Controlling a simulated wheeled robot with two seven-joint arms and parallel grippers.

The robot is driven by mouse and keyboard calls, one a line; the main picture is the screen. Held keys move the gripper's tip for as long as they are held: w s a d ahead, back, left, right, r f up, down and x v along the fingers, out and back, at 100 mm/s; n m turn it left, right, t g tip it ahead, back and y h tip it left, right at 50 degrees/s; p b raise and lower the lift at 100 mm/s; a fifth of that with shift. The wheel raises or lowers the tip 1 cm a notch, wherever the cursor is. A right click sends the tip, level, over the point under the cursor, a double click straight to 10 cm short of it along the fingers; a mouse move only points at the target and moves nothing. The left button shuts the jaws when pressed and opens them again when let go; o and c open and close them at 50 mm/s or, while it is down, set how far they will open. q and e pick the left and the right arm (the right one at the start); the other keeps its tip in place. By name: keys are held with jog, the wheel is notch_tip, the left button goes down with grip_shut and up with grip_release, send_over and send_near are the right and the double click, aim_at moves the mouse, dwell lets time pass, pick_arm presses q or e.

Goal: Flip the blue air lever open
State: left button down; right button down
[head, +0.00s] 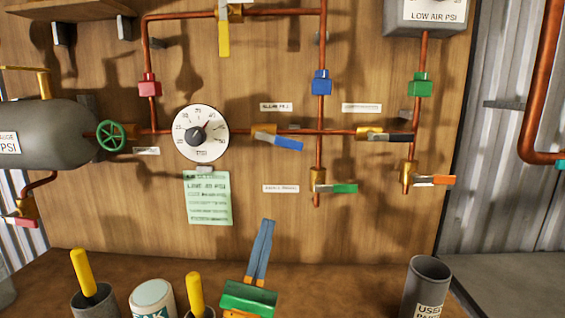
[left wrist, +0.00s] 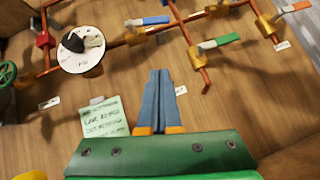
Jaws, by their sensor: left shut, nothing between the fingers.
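The blue air lever (head: 280,141) sits on a brass valve on the copper pipe, right of the round dial. It slants slightly down to the right in the head view. It also shows near the top of the left wrist view (left wrist: 155,20). My left gripper (head: 266,224), green with blue-grey fingers, is below the lever and apart from it. Its fingers are shut and empty, pointing up toward the board; they also show in the left wrist view (left wrist: 159,74). My right gripper is not in view.
A green lever (head: 344,188), an orange lever (head: 443,180) and a black lever (head: 390,138) are on nearby valves. The white dial (head: 200,133) and green note (head: 208,199) are to the left. Cups (head: 152,298) and a grey bin (head: 427,285) stand on the bench.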

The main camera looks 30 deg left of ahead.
aim_at(281, 140)
pick_arm(q)
jog(key=w+r+p, duration=0.6)
jog(key=r+p, duration=0.1)
jog(key=r, duration=0.3)
jog(key=shift+a+r, duration=0.2)
jog(key=shift+r, duration=0.2)
jog(key=shift+w, duration=0.1)
